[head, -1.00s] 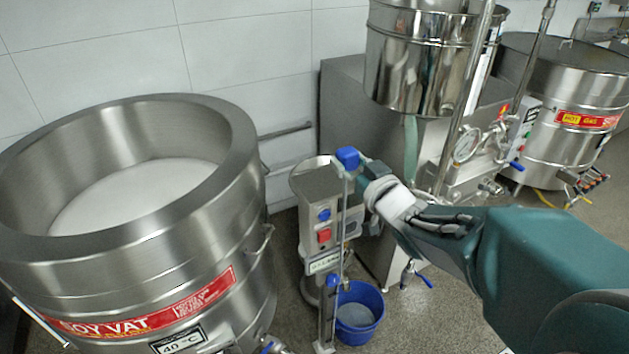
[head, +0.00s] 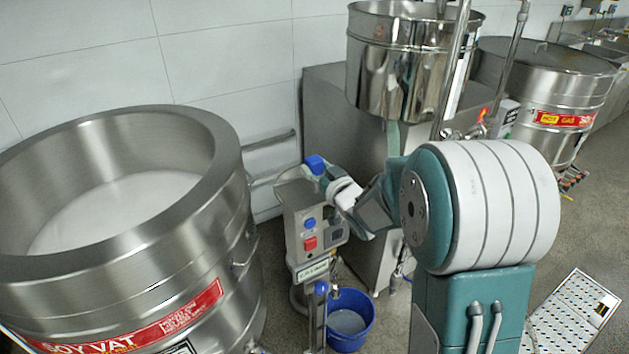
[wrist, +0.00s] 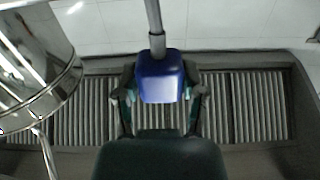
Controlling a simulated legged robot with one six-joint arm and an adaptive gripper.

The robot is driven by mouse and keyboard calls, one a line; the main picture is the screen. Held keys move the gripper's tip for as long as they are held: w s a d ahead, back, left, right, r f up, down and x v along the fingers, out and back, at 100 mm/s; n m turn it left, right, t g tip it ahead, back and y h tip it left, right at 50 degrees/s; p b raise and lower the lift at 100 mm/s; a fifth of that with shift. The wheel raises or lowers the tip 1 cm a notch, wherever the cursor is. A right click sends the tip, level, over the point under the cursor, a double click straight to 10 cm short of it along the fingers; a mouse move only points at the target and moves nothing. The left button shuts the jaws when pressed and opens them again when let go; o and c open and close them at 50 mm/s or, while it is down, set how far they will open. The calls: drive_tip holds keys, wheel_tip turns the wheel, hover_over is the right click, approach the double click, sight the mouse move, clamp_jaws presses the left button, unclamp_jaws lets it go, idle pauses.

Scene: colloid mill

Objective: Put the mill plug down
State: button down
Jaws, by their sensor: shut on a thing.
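The mill plug shows in the wrist view as a blue block (wrist: 160,78) with a grey rod running up from it. My gripper (wrist: 158,96) is shut on the blue block, with a finger on each side. In the head view the plug's blue end (head: 315,164) is at the top of the small steel mill (head: 308,225), by its funnel rim. My gripper (head: 328,174) is just right of it there. The rod's lower end is hidden or cannot be made out in the head view, so I cannot tell whether it touches the mill.
The large soy vat (head: 215,250) stands close on the left. A blue bucket (head: 350,325) is on the floor beside the mill. A grey cabinet (head: 335,110) and steel hopper (head: 400,70) stand behind. A perforated white panel (head: 570,315) lies at right.

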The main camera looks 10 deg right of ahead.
sight(315, 191)
drive_tip(key=shift+w+f, duration=0.7)
drive_tip(key=shift+f, duration=1.65)
drive_tip(key=shift+f, duration=0.7)
